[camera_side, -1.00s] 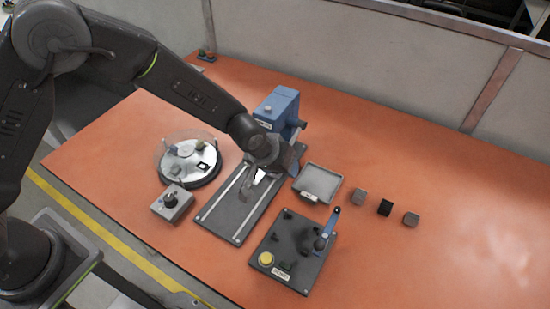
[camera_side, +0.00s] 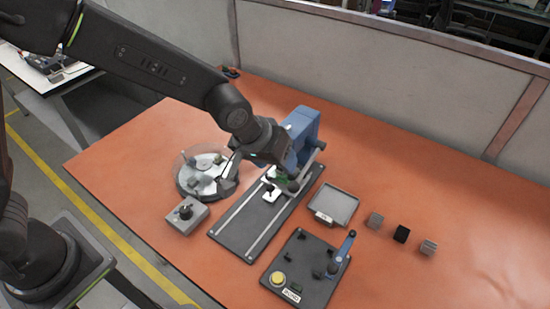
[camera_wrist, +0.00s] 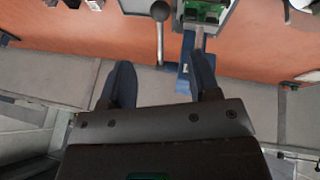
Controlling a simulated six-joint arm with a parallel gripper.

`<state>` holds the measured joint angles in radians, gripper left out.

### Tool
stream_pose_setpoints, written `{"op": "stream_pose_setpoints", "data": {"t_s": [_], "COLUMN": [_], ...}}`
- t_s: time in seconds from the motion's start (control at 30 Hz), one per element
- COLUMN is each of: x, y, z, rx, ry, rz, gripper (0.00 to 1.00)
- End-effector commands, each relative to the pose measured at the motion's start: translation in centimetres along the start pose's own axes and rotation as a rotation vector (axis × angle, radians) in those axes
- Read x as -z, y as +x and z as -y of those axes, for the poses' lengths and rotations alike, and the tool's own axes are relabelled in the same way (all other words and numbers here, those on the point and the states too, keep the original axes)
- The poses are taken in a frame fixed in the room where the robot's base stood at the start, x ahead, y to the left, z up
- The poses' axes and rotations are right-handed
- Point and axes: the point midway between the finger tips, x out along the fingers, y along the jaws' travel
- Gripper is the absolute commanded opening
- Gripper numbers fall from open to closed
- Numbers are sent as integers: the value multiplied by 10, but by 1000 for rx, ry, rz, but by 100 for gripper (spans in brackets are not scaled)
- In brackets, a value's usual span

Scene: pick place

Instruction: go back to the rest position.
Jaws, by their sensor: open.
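My gripper (camera_side: 230,180) hangs above the table beside the blue press, near the round turntable's right edge in the side view. In the wrist view my gripper (camera_wrist: 160,88) shows two dark fingers apart with nothing between them. The blue press (camera_side: 303,135) stands at the back of a grey rail plate (camera_side: 232,236). A green piece (camera_side: 283,178) sits under the press on the rail carriage; it also shows at the top of the wrist view (camera_wrist: 203,12).
The round turntable (camera_side: 183,190) with a clear cover and a grey knob box (camera_side: 187,215) stand left. A grey tray (camera_side: 334,204), a dark plate (camera_side: 305,250) with a blue lever and yellow button, and several small blocks (camera_side: 401,233) lie right. The far right table is clear.

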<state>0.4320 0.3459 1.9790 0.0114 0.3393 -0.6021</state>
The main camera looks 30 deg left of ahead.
Motion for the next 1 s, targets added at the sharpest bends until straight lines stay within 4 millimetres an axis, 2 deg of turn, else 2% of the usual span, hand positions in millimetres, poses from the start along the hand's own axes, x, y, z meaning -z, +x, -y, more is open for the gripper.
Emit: {"op": "stream_pose_setpoints", "data": {"t_s": [0.23, 0.33, 0.47, 0.5, 0.63, 0.8, 1.0], "x": [1, 6, 12, 12, 2, -25, -66], "y": [-3, -20, -66, -82, -133, -187, -225], "z": [2, 10, 36, 46, 80, 121, 155], "rx": [1, 7, 27, 37, 69, 114, 159], "ry": [1, 8, 31, 41, 78, 125, 176], "rz": [-2, -11, -32, -38, -53, -67, -73], "gripper": [56, 56, 56, 56, 56, 56, 56]}}
